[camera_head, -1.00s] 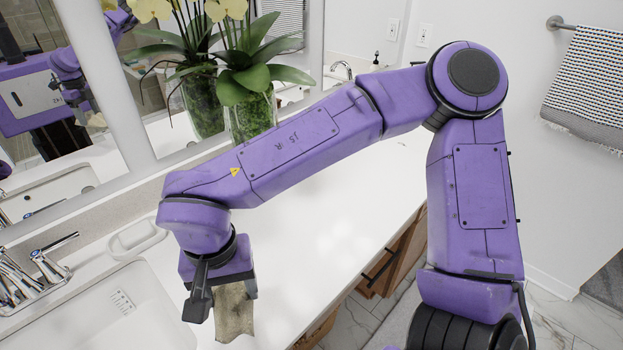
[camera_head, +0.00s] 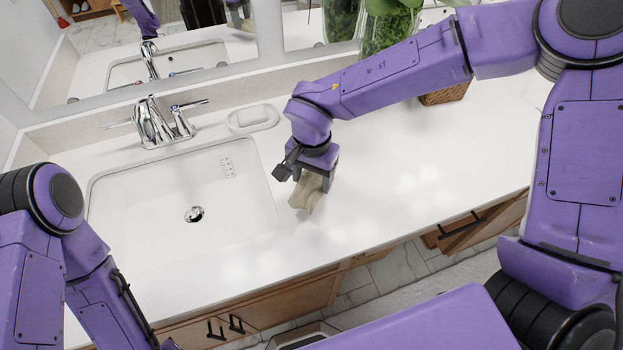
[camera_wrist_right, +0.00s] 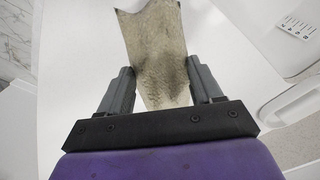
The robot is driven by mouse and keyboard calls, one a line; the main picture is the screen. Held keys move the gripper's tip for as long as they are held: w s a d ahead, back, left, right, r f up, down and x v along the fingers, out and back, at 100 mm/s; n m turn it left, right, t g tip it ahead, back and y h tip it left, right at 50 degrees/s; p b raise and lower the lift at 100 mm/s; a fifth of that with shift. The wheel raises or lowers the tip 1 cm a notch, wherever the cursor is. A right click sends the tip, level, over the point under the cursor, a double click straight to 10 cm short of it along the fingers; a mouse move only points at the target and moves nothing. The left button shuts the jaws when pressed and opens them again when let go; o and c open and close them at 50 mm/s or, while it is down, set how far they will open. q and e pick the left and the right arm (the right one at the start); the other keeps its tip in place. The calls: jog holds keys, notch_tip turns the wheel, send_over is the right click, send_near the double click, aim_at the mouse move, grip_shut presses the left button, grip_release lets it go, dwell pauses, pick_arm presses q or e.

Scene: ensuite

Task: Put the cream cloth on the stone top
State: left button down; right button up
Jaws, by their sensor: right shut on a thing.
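The cream cloth (camera_head: 305,195) hangs from my right gripper (camera_head: 308,180) over the white stone top (camera_head: 410,190), just right of the sink. In the right wrist view the cloth (camera_wrist_right: 158,55) lies between the two fingers of the gripper (camera_wrist_right: 163,92), which is shut on it. Its lower end is at or close to the stone top; I cannot tell whether it touches. My left arm shows at the lower left of the head view, but its gripper is out of view.
The sink (camera_head: 185,205) with a chrome faucet (camera_head: 160,125) lies left of the cloth. A white soap dish (camera_head: 253,118) stands behind it. A glass vase (camera_head: 388,35) with green leaves stands at the back. The stone top is clear to the right, above wooden drawers (camera_head: 480,225).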

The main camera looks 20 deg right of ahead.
aim_at(311, 176)
jog(key=f, duration=0.1)
jog(key=w+f+p, duration=0.1)
jog(key=f, duration=0.1)
jog(key=shift+f, duration=0.7)
jog(key=shift+f, duration=0.1)
jog(key=o, duration=1.1)
notch_tip(311, 176, up, 12)
jog(key=shift+r+b, duration=0.2)
jog(key=shift+b, duration=0.45)
